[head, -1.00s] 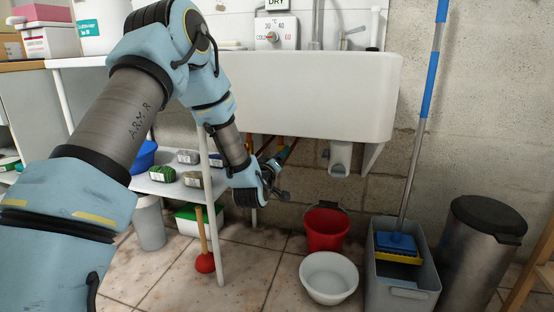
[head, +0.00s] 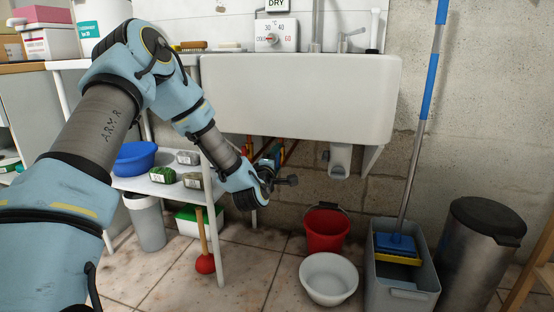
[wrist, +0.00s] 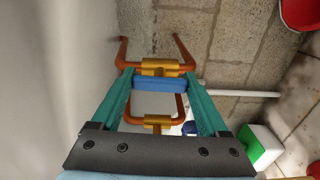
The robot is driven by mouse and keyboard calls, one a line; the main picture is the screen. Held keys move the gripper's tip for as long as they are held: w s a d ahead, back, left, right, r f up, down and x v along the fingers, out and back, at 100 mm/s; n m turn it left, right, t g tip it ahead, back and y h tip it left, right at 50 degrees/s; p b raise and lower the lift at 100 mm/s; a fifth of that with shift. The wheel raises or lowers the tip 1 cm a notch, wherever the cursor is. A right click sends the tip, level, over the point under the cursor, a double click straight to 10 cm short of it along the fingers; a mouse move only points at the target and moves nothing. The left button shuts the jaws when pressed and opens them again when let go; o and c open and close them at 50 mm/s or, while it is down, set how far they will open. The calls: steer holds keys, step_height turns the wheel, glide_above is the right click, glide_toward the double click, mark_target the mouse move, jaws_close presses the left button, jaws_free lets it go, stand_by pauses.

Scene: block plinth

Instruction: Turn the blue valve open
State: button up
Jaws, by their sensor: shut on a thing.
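The blue valve handle (wrist: 160,84) lies crosswise between the teal fingers of my gripper (wrist: 160,88) in the wrist view. My gripper is shut on it, with a finger at each end. A brass valve body (wrist: 160,67) sits just beyond the handle, on copper pipework. In the head view my gripper (head: 268,160) reaches under the sink at the pipes (head: 290,152). My own wrist largely hides the handle there.
A second brass fitting (wrist: 158,120) is close by on the copper pipe. The white sink (head: 310,95) hangs above my gripper. A red bucket (head: 326,228) and white basin (head: 328,278) are on the floor below.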

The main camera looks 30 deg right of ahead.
steer(key=shift+n, duration=0.4)
steer(key=o, duration=1.2)
steer(key=shift+o, duration=0.2)
steer(key=shift+a, duration=0.1)
steer(key=p+v, duration=0.2)
steer(key=v, duration=0.8)
steer(key=shift+s+a, duration=0.25)
steer(key=shift+s, duration=0.05)
